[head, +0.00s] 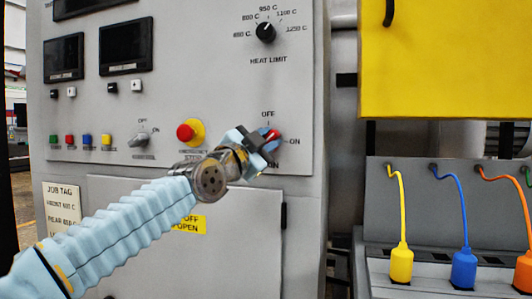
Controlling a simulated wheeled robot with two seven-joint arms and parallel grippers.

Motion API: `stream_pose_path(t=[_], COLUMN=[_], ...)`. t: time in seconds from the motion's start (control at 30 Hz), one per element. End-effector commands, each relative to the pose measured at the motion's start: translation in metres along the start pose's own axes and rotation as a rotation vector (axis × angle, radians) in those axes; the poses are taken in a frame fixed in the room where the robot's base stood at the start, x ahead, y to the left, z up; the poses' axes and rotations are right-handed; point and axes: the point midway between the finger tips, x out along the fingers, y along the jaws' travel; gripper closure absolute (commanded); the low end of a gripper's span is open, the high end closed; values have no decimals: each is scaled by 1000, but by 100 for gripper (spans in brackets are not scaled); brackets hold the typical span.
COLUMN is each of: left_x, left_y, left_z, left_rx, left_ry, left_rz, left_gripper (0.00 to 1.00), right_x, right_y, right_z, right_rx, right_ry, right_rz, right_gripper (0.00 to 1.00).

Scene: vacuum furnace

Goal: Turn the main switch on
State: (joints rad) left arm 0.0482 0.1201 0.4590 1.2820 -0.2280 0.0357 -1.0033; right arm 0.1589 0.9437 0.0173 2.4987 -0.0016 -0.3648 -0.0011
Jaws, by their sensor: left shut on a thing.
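The main switch (274,134) is a red-tipped rotary handle at the lower right of the grey furnace panel. OFF is printed above it and ON to its right. My left gripper (266,143) is at the switch, shut on its handle. The jaws cover most of the switch, so the handle's exact angle is hard to tell; its red part shows at the upper right of the jaws. My right gripper is not in view.
A red emergency button (186,132) on a yellow base sits left of the switch. A smaller selector knob (140,139) and a heat limit dial (265,32) are also on the panel.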

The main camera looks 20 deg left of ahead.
Motion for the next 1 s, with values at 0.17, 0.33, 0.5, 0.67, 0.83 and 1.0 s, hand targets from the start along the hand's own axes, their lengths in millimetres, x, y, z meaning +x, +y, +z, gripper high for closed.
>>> stream_pose_path(t=[0.17, 0.33, 0.5, 0.67, 0.83, 1.0], left_x=[-1, 0, 1, 0, 0, 0], left_y=[4, 3, 2, 3, 4, 5], left_z=[5, 2, 0, 0, 0, 1], left_rx=[125, 272, 414, 530, 624, 684], left_ry=[0, 1, 0, 1, 1, 2], left_rz=[52, 114, 174, 222, 261, 287], left_gripper=[100, 100, 100, 100, 100, 100], right_x=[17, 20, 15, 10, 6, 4], right_y=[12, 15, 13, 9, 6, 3], right_z=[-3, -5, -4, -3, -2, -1], right_rx=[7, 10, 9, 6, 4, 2], right_ry=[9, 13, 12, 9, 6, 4], right_rz=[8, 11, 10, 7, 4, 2], right_gripper=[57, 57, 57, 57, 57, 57])
